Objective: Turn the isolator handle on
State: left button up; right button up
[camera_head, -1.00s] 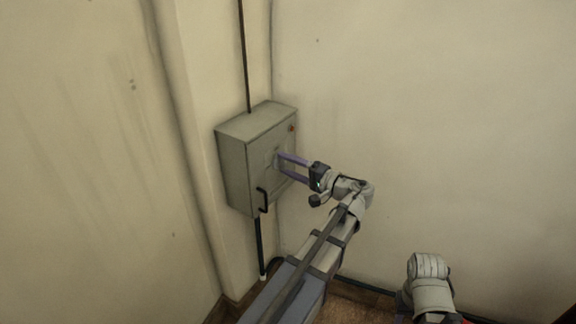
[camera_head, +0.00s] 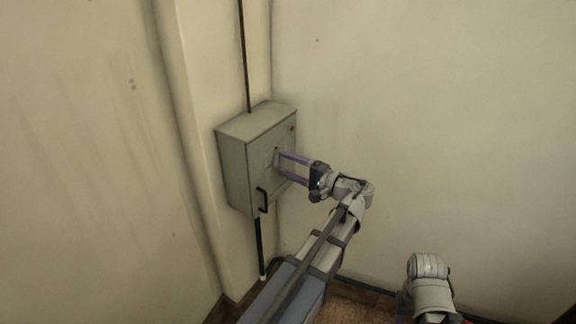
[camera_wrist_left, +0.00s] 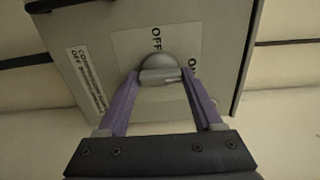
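The isolator handle (camera_wrist_left: 158,72) is a rounded grey knob with a bar across it, on the face of a grey wall box. My left gripper (camera_head: 281,164) is at the box face. In the left wrist view, its purple fingertips (camera_wrist_left: 161,78) lie on either side of the handle and appear to press against its edges. An OFF mark (camera_wrist_left: 156,38) shows above the handle and an ON mark (camera_wrist_left: 192,66) shows beside the right finger. In the head view the fingers largely hide the handle. My right gripper is out of view.
The grey box (camera_head: 232,165) is fixed at the wall corner. It has a black door pull (camera_head: 262,199) low on its front and a small red lamp (camera_head: 292,128) at upper right. A dark conduit (camera_head: 245,55) runs above it. The wall to the right is bare.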

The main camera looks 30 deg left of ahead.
pick_arm(q)
jog(key=o, duration=0.4)
jog(key=shift+d, duration=0.15)
jog(key=d, duration=0.7)
jog(key=shift+s+d, duration=0.3)
jog(key=s+d+r+m+g+h+p, duration=0.1)
jog(key=s+d+h+p, duration=0.7)
jog(key=d+p, duration=0.3)
jog(key=s+d+r+m+h+p, duration=0.1)
jog(key=s+d+r+h+p, duration=0.1)
jog(key=s+d+h+p, duration=0.6)
jog(key=d+p, duration=0.4)
jog(key=p, duration=0.2)
jog(key=shift+m+g+h, duration=0.3)
jog(key=shift+g+h, duration=0.1)
